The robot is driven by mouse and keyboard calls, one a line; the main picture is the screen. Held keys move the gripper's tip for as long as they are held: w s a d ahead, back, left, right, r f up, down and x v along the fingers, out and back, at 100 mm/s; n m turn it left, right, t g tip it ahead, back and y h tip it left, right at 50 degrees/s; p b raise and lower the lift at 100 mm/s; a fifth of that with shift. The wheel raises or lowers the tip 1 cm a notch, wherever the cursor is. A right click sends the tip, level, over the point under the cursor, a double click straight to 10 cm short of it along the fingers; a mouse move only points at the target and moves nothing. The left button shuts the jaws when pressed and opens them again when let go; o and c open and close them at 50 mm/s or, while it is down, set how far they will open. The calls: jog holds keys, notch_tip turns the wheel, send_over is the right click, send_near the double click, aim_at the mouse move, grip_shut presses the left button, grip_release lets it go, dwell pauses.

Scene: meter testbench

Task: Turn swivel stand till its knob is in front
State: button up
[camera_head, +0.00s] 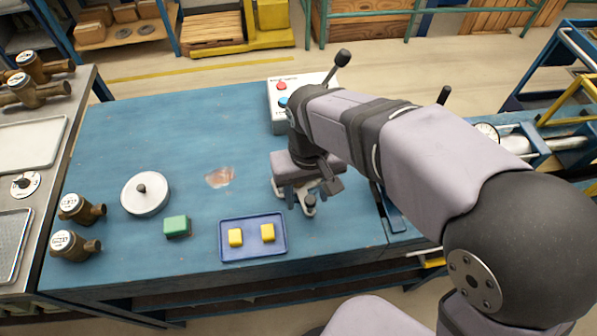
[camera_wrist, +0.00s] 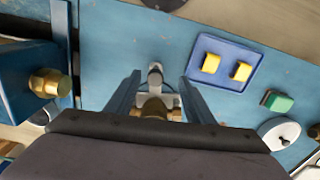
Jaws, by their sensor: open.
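What looks like the swivel stand (camera_wrist: 141,99) is a small pale base on the blue bench under my gripper. A brass part (camera_wrist: 153,109) sits over it. A grey, round-topped knob (camera_wrist: 155,72) sticks out on the side toward the bench's front edge, and it also shows in the head view (camera_head: 309,204). My gripper (camera_wrist: 160,78) points down over the stand with its fingers open, one on each side of the knob. I cannot tell whether either finger touches it. My gripper body hides much of the stand in the head view.
A blue tray (camera_head: 252,254) with two yellow blocks lies front left of the stand. Further left are a green block (camera_head: 177,226), a white round lid (camera_head: 145,205) and brass meters (camera_head: 72,245). A control box (camera_head: 279,115) stands behind. The bench's left rear is clear.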

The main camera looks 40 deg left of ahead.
jog(key=shift+s+a+p, duration=0.35)
jog(key=shift+s+p, duration=0.05)
jog(key=shift+p, duration=0.25)
dwell(0.5)
jog(key=o, duration=0.5)
jog(key=shift+c, duration=0.2)
jog(key=shift+r+p, duration=2.5)
jog(key=shift+r, duration=0.3)
jog(key=p, duration=0.1)
jog(key=r+p, duration=0.1)
jog(key=p, duration=0.1)
jog(key=shift+w+d+r+p, duration=0.25)
jog(key=shift+w+r+p, duration=0.1)
jog(key=shift+r+p, duration=0.05)
jog(key=r+p, duration=0.1)
jog(key=p, duration=0.2)
jog(key=shift+w+d, duration=0.35)
